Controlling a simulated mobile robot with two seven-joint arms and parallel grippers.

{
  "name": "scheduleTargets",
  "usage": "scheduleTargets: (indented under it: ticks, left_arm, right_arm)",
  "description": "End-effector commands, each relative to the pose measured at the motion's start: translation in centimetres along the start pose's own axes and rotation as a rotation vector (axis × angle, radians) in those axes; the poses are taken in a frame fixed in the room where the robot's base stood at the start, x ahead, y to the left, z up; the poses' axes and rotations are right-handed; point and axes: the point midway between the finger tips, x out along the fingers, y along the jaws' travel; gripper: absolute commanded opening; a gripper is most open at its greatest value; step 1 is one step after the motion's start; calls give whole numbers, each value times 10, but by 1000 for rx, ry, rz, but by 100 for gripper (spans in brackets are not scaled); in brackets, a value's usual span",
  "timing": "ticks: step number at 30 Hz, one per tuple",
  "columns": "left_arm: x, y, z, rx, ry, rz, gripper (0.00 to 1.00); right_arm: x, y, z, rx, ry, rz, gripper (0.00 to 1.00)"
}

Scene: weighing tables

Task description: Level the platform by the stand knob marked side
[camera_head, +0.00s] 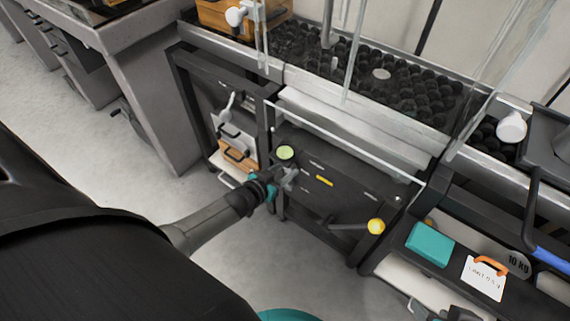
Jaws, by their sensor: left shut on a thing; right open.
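A dark stand (335,200) with a flat top is below the glass-fronted bench in the middle. A round knob with a pale green top (285,152) is at its left end. A yellow ball knob on a dark lever (376,226) is at its front right. My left gripper (289,174) is shut at the stand's left end, just below the green-topped knob. It appears to grip that knob's lower part, but its fingers hide the contact. I cannot read any side marking or tell whether the platform is level. My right gripper is not in view.
A teal block (430,244), a white card with an orange clip (484,277) and a 10 kg weight (518,263) lie at the right.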

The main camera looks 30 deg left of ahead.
Motion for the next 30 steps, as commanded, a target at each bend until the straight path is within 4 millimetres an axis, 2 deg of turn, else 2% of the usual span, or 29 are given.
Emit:
scheduleTargets:
  ticks: [15,16,23,30]
  left_arm:
    - [0,-1,0,-17,1,6,0]
    - [0,-1,0,-17,1,6,47]
    - [0,-1,0,-16,0,6,73]
    - [0,0,0,-16,0,7,74]
  right_arm:
    - [-1,1,1,1,-8,2,50]
    - [-1,1,1,1,-8,2,50]
    - [-1,1,1,1,-7,2,50]
    - [-1,1,-1,2,-3,1,50]
